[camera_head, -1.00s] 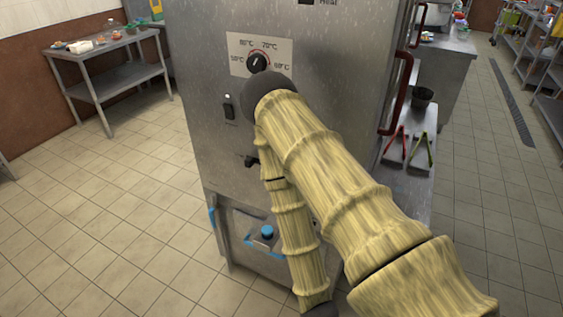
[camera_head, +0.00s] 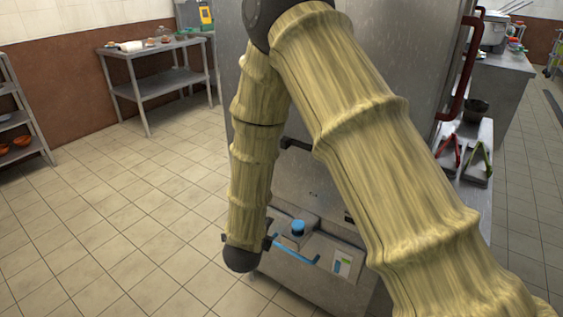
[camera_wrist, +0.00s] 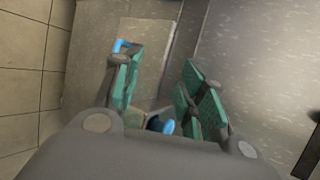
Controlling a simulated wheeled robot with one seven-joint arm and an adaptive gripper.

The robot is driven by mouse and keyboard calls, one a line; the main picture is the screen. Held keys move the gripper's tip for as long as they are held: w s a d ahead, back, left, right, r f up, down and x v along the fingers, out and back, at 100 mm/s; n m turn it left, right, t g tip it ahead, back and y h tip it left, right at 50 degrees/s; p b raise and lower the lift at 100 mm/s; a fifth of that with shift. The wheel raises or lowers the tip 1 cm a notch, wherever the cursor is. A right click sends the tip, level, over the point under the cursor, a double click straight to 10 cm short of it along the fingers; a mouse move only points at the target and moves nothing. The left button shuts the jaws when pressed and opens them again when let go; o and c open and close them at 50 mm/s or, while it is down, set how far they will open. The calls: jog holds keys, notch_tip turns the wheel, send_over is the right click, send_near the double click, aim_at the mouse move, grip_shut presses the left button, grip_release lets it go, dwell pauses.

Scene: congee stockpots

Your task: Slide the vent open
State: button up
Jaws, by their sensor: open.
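No vent can be made out for certain; my arm hides much of the steel cabinet's (camera_head: 415,70) front. My gripper (camera_wrist: 162,62) is open, with its two green-padded fingers apart and nothing seen held between them. It faces grey metal surfaces in the wrist view. In the head view the gripper is mostly hidden behind my wrist, which hangs low at the left of the cabinet. A grey lower unit (camera_head: 315,185) with a blue knob (camera_head: 298,228) and a blue handle (camera_head: 297,250) is beside the wrist. Blue parts (camera_wrist: 124,46) also show around the fingers in the wrist view.
A red upright handle (camera_head: 463,70) is on the cabinet's right side. Red tongs (camera_head: 449,153), green tongs (camera_head: 480,160) and a dark pot (camera_head: 476,110) are on a side shelf. A steel table (camera_head: 158,80) stands back left. The tiled floor at left is clear.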

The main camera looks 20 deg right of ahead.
jog(key=w+r+m+t+h+b, duration=0.2)
jog(key=w+r+m+h+b, duration=0.2)
jog(key=r+m, duration=0.55)
jog(key=m+g+h+b, duration=0.2)
jog(key=m+h+b, duration=0.25)
jog(key=m, duration=0.65)
send_near(285, 143)
jog(key=p+x, duration=0.3)
jog(key=x, duration=0.6)
jog(key=shift+w+f+h+p, duration=0.35)
jog(key=shift+w+h, duration=0.1)
jog(key=shift+w, duration=0.1)
grip_shut()
